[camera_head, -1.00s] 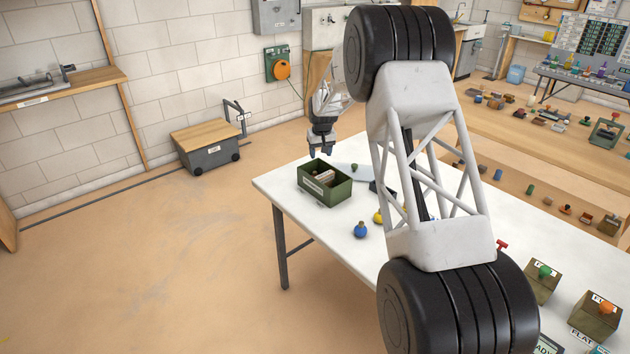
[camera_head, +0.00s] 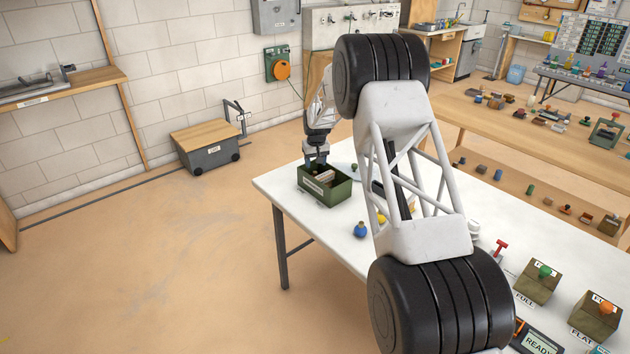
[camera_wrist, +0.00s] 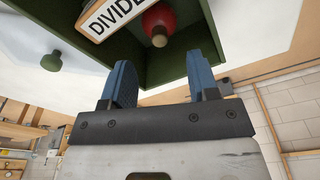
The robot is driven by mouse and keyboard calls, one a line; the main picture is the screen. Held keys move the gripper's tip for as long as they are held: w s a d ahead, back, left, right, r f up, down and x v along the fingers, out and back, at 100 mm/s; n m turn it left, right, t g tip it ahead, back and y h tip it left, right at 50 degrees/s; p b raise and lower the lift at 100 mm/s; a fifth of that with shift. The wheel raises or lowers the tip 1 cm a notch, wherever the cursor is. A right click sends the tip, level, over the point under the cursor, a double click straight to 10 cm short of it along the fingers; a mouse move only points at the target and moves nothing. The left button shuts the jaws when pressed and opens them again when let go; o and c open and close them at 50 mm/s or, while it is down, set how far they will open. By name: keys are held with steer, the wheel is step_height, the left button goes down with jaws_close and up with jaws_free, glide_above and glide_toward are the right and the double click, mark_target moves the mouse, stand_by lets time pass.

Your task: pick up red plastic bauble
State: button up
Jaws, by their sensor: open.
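The red plastic bauble (camera_wrist: 158,20) shows in the wrist view, inside a dark green bin (camera_wrist: 210,27), beside a white divider label (camera_wrist: 104,14). Its tan neck points toward my gripper. My gripper (camera_wrist: 161,78) is open, with its two blue fingers apart and nothing between them. The bauble lies beyond the fingertips, roughly in line with the gap. In the head view my gripper (camera_head: 317,163) is above the green bin (camera_head: 338,195), at its opening. The bauble is hidden there.
The bin stands at the far left of a white table (camera_head: 300,228). A blue bauble (camera_head: 360,230) and a yellow one (camera_head: 381,217) stand nearby. A green bauble (camera_wrist: 50,62) is outside the bin. My arm covers much of the table.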

mark_target(315, 172)
steer(key=shift+f, duration=0.45)
steer(key=shift+f, duration=0.1)
steer(key=shift+f, duration=1.45)
steer(key=shift+w+f, duration=0.1)
steer(key=shift+f, duration=0.95)
steer(key=c, duration=0.7)
